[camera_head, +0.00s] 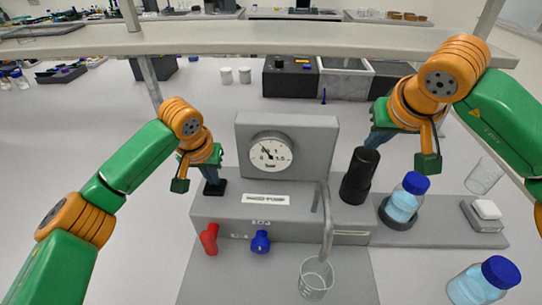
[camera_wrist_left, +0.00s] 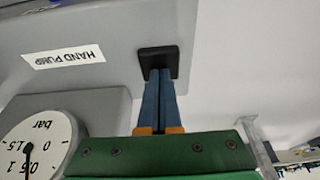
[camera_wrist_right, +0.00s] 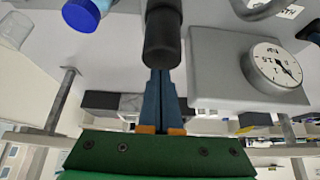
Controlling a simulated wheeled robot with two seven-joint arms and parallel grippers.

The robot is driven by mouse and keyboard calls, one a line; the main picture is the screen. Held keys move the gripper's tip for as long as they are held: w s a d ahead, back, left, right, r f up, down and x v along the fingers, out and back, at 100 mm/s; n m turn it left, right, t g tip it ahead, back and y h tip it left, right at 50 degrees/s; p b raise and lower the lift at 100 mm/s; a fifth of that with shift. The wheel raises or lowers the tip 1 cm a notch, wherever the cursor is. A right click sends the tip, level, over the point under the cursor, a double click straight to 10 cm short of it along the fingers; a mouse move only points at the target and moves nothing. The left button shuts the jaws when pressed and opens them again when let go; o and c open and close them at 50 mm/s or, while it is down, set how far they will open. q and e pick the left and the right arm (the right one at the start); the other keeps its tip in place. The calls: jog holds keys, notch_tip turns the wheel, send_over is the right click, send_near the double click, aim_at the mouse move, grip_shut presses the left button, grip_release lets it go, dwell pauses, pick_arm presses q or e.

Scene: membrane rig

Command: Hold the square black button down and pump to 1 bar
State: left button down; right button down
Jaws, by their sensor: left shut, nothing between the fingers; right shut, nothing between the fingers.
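The square black button (camera_head: 219,191) is on the left end of the grey rig, by the "HAND PUMP" label. My left gripper (camera_head: 213,181) is shut and empty, pointing down with its fingertips at the button; the left wrist view shows them against the button (camera_wrist_left: 158,54). The black cylindrical pump handle (camera_head: 358,178) stands upright on the right. My right gripper (camera_head: 373,143) is shut and empty, its fingertips at the handle's top, also in the right wrist view (camera_wrist_right: 163,40).
A red valve (camera_head: 209,239) and a blue valve (camera_head: 260,242) are at the rig's front. A beaker (camera_head: 315,279) stands beneath the spout. Blue-capped bottles (camera_head: 404,199) (camera_head: 484,283) are at the right. A shelf (camera_head: 260,38) spans the back.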

aim_at(371, 160)
pick_arm(q)
jog(key=shift+s+f, duration=0.1)
jog(key=shift+f, duration=0.1)
pick_arm(e)
jog(key=shift+f, duration=0.15)
jog(key=shift+f, duration=2.7)
jog(key=shift+r, duration=2.8)
jog(key=shift+f, duration=0.15)
jog(key=shift+r, duration=0.2)
jog(key=shift+r, duration=2)
pick_arm(q)
jog(key=shift+r, duration=0.1)
